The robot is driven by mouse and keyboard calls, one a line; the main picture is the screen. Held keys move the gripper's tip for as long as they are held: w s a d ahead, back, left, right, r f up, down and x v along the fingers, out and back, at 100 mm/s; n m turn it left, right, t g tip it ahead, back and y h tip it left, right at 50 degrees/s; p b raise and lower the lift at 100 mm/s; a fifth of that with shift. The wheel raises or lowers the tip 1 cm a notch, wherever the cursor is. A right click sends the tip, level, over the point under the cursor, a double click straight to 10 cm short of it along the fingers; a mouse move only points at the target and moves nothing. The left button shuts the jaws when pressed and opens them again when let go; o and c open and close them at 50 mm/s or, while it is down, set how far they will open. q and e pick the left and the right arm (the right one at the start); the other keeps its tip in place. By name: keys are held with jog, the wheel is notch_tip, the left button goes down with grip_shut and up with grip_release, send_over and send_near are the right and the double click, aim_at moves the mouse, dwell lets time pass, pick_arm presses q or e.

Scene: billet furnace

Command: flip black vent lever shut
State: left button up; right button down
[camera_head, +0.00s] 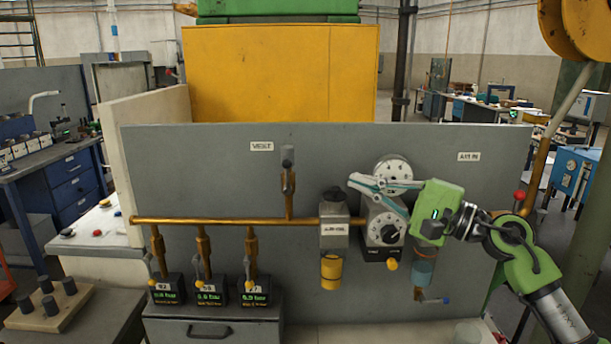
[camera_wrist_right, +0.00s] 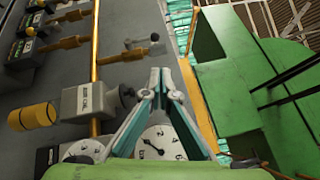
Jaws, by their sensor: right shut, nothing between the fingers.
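The vent valve (camera_head: 288,186) stands on a brass riser under the VENT label (camera_head: 262,146), with a grey cylinder on top. Its black lever is small in the head view, and I cannot tell its angle there. In the right wrist view the vent valve (camera_wrist_right: 132,54) shows beyond the fingers to the upper left, with a black knob (camera_wrist_right: 154,37) beside it. My right gripper (camera_head: 353,183) is shut and empty, pointing left in front of the panel's dials. Its fingertips (camera_wrist_right: 160,73) are apart from the vent valve. My left gripper is out of view.
A brass pipe (camera_head: 220,220) runs across the grey panel (camera_head: 200,160). A lubricator box (camera_head: 334,232) with a yellow cup and a dial regulator (camera_head: 384,234) stand below my right gripper. Three black gauges (camera_head: 210,295) sit lower left. The panel between vent and gripper looks clear.

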jog(key=n, duration=0.1)
jog(key=d+n, duration=0.1)
jog(key=g+h, duration=0.1)
jog(key=shift+w+d+f+n, duration=0.2)
jog(key=shift+w+f+n, duration=0.1)
jog(key=shift+w+n, duration=0.1)
